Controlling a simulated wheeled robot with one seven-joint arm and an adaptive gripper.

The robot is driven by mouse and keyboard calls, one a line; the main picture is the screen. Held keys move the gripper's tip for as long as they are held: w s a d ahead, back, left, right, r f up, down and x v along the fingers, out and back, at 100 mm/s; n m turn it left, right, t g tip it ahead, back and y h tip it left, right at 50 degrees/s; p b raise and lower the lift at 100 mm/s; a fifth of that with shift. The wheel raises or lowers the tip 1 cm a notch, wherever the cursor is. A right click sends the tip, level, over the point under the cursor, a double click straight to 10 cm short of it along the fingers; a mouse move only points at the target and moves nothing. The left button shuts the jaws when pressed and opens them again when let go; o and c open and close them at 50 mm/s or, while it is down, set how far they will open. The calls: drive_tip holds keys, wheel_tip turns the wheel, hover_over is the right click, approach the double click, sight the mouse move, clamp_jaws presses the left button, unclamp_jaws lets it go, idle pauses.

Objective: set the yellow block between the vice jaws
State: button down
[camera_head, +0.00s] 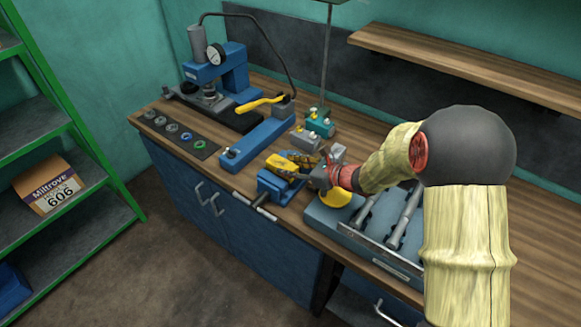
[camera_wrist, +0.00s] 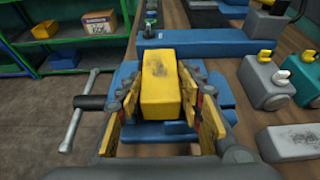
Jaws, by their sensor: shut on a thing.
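The yellow block (camera_wrist: 161,88) is held between the two fingers of my gripper (camera_wrist: 160,76), with a dark smudge on its top face. In the head view the yellow block (camera_head: 280,164) is at the blue vice (camera_head: 272,187), and my gripper (camera_head: 301,168) reaches it from the right. In the wrist view the blue vice (camera_wrist: 219,92) shows around and beneath the block, with its handle bar (camera_wrist: 70,130) to the left. My fingers hide much of the jaws, so I cannot tell whether the block rests between them or is just above.
A blue press (camera_head: 228,72) with a gauge stands at the back left. A long blue tool with a yellow lever (camera_head: 262,103) lies behind the vice. Grey and teal blocks (camera_head: 320,124) stand behind my gripper. A blue-grey tray (camera_head: 345,225) with metal bars is to the right.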

drive_tip(key=shift+s+f, duration=0.15)
drive_tip(key=shift+f, duration=0.25)
drive_tip(key=c, duration=1.5)
unclamp_jaws()
drive_tip(key=shift+c, duration=0.2)
drive_tip(key=o, duration=0.4)
drive_tip(key=shift+f, duration=0.3)
drive_tip(key=shift+o, duration=0.4)
drive_tip(key=shift+s+f, duration=0.15)
drive_tip(key=o, duration=0.5)
drive_tip(key=shift+d, duration=0.1)
drive_tip(key=shift+c, duration=0.2)
drive_tip(key=shift+r, duration=0.25)
